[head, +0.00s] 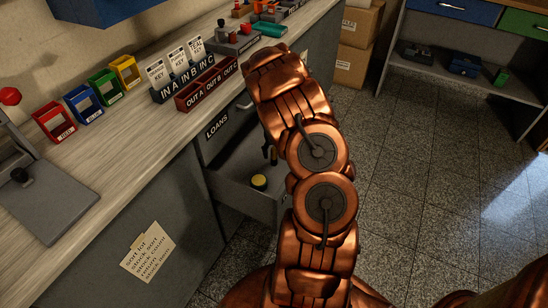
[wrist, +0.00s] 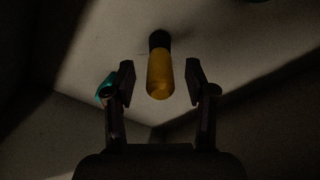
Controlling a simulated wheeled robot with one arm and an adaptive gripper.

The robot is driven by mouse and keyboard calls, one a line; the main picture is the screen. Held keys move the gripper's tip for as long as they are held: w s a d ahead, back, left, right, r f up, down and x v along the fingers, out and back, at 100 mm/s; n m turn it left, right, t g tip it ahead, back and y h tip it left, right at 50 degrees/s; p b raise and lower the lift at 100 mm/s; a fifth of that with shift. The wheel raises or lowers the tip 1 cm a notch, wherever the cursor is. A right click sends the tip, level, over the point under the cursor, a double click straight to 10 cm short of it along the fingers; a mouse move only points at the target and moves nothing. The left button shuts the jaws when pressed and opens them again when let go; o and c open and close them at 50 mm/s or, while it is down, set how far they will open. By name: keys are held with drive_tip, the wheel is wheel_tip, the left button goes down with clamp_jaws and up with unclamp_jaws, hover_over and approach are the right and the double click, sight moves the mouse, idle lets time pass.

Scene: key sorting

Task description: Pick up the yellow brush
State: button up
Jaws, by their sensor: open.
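The yellow brush (wrist: 159,76), a yellow cylinder with a black end, shows in the wrist view between the fingers. My gripper (wrist: 160,82) is open, with one finger on each side of it and a gap to each. I cannot tell how far the brush is below the fingertips. In the head view, a small round yellow-topped thing with a dark lower part (head: 259,181) lies in the open drawer; I cannot tell if it is the same brush. There my copper arm hides most of my gripper, and only a dark part of it shows over the drawer.
The open drawer (head: 232,184), below the front marked LOANS, has raised walls around the gripper. A teal thing (wrist: 103,91) is partly hidden behind the left finger. The counter above holds colored bins, with the yellow one (head: 126,71) nearest the IN racks (head: 180,82).

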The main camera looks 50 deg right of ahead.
wheel_tip(320, 180, down, 2)
drive_tip(key=shift+w+f, duration=0.1)
drive_tip(key=shift+w, duration=0.05)
drive_tip(key=c, duration=1)
drive_tip(key=shift+c, duration=0.2)
wheel_tip(320, 180, up, 10)
drive_tip(key=shift+r+p, duration=0.1)
drive_tip(key=shift+p, duration=0.2)
